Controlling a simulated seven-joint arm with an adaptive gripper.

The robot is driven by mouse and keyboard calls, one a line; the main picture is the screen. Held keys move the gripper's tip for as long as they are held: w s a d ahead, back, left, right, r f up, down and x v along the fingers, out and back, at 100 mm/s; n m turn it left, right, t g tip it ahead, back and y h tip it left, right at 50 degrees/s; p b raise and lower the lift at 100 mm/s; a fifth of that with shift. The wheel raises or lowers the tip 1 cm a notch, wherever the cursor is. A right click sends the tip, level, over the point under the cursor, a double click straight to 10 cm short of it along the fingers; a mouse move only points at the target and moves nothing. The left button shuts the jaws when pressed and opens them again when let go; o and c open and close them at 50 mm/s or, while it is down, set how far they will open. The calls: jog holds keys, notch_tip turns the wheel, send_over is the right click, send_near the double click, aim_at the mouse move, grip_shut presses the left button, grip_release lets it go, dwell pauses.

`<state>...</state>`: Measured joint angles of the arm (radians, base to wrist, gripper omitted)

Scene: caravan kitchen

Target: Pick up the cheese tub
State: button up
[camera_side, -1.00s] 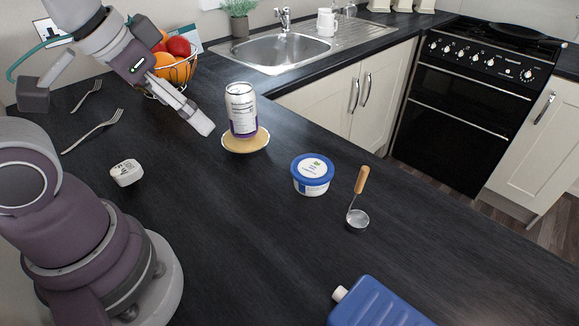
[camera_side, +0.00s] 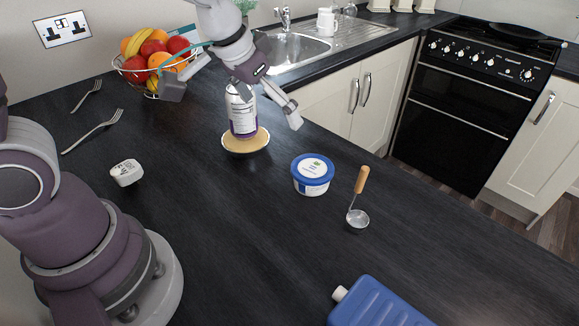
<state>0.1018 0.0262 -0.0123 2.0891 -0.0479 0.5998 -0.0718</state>
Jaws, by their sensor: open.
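The cheese tub (camera_side: 312,174) is a round white tub with a blue-rimmed lid. It stands upright on the dark worktop (camera_side: 230,240), right of the picture's middle. My gripper (camera_side: 291,115) is open and empty, above and behind the tub, clear of it. The fingertips are small in this view.
A can (camera_side: 242,112) stands on a pie-like dish (camera_side: 246,142) left of the tub, partly behind my arm. A blue jug (camera_side: 377,304) lies at the front. Forks (camera_side: 92,131), a small white item (camera_side: 126,172) and a fruit basket (camera_side: 152,62) are left.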

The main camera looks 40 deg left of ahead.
send_near(312, 167)
jog(key=x, duration=1)
jog(key=c, duration=0.9)
